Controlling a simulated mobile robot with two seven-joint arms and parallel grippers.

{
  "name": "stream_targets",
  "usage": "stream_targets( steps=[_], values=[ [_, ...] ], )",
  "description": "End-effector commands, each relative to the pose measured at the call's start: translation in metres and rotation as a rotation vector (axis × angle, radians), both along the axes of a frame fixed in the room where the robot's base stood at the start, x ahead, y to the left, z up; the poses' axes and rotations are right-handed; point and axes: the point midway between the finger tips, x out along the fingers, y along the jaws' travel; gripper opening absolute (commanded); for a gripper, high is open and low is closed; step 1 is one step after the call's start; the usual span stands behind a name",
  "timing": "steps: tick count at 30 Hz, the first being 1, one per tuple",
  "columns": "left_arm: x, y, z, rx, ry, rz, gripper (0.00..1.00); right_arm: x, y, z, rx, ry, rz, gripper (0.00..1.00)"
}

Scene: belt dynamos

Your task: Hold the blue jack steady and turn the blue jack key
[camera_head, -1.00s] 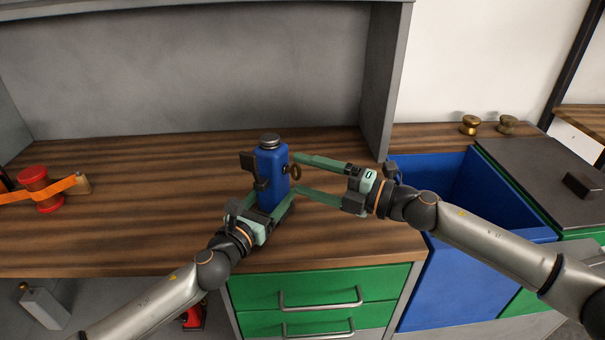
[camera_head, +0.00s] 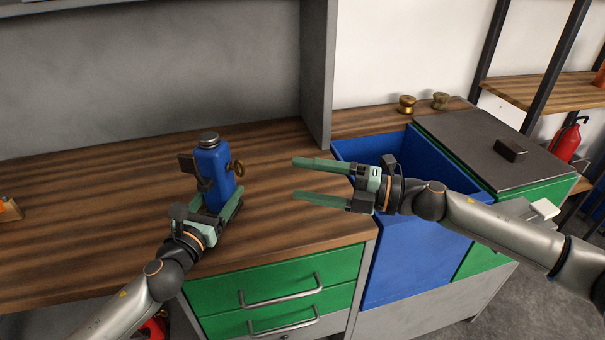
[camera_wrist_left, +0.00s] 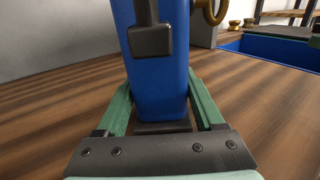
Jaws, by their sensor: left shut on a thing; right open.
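The blue jack (camera_head: 213,170) stands upright on the wooden bench, with a dark round cap on top and a dark bracket on its left. Its brass key (camera_head: 236,168) sticks out on the right side; its ring also shows at the top of the left wrist view (camera_wrist_left: 212,10). My left gripper (camera_head: 224,205) is shut on the lower part of the jack, one green finger on each side in the left wrist view (camera_wrist_left: 162,106). My right gripper (camera_head: 300,178) is open and empty, to the right of the key and clear of it.
A blue bin (camera_head: 385,230) stands open at the bench's right end, below my right gripper. Green drawers (camera_head: 275,285) are under the bench front. Two brass knobs (camera_head: 406,104) sit at the back right. The bench left of the jack is mostly clear.

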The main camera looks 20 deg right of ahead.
Motion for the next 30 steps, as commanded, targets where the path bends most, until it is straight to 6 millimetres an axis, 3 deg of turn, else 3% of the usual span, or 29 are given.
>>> stream_targets(
  steps=[1,2,9,20,30],
  values=[
    [-0.001,-0.001,-0.002,0.002,0.003,-0.003,0.00,0.000,0.000,0.000,0.000,0.000,0.000,0.80],
    [-0.001,-0.001,-0.002,0.002,0.003,-0.003,0.73,0.000,0.000,0.000,0.000,0.000,0.000,0.80],
    [0.000,0.000,-0.001,0.001,0.001,-0.001,1.00,0.000,0.000,0.000,0.000,0.000,-0.001,0.80],
    [-0.005,0.003,0.000,0.001,-0.001,0.000,1.00,0.000,0.000,0.000,0.000,0.000,-0.001,0.80],
    [-0.053,0.031,-0.002,0.003,0.003,-0.001,1.00,0.000,0.000,0.000,0.000,0.000,-0.001,0.80]
  ],
)
